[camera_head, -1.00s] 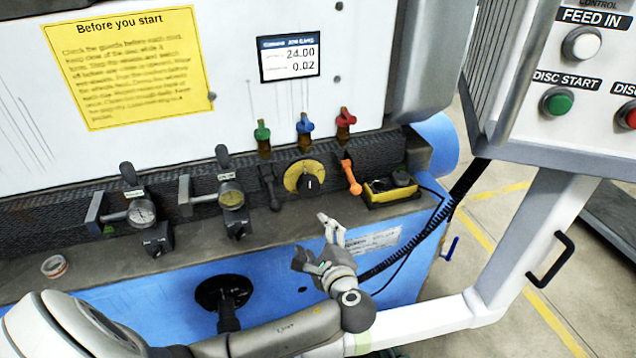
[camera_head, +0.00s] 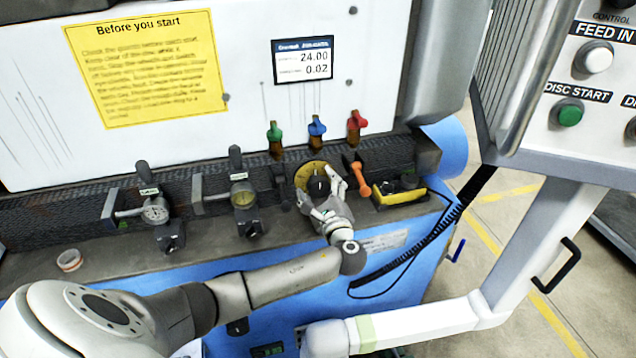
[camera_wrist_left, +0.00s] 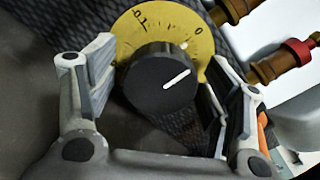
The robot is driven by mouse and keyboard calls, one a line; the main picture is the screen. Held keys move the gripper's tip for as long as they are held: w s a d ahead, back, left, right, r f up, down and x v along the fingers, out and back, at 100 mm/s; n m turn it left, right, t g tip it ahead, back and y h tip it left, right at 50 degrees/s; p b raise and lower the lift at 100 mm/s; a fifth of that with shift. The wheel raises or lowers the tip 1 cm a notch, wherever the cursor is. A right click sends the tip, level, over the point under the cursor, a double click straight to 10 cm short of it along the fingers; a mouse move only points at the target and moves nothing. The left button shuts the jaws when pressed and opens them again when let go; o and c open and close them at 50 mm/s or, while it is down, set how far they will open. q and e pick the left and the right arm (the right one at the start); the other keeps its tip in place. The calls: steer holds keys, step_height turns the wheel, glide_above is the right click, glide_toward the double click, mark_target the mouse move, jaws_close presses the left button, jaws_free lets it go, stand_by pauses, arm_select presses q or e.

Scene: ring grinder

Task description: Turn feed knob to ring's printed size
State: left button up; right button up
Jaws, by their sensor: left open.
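The feed knob (camera_head: 319,187) is black with a white pointer line, on a yellow round dial (camera_head: 304,173) on the machine's front. In the left wrist view the knob (camera_wrist_left: 160,80) sits between my open fingers, and its pointer aims up and right, near the 0 side of the dial (camera_wrist_left: 140,32). My left gripper (camera_head: 337,196) is open at the knob, with one finger to each side of it; I cannot tell whether they touch it. It also shows in the left wrist view (camera_wrist_left: 160,95). A small display (camera_head: 303,61) reads 24.00 and 0.02. My right gripper is out of view.
Green (camera_head: 274,133), blue (camera_head: 316,127) and red (camera_head: 357,121) valve handles stand above the dial. An orange-handled lever (camera_head: 362,184) is close to its right. Two gauges (camera_head: 155,211) are to the left. A yellow box (camera_head: 400,194) and control panel (camera_head: 580,110) are right.

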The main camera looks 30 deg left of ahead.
arm_select(q)
steer(key=shift+w+a, duration=0.3)
steer(key=shift+a, duration=0.05)
steer(key=c, duration=1.1)
steer(key=shift+o, duration=0.2)
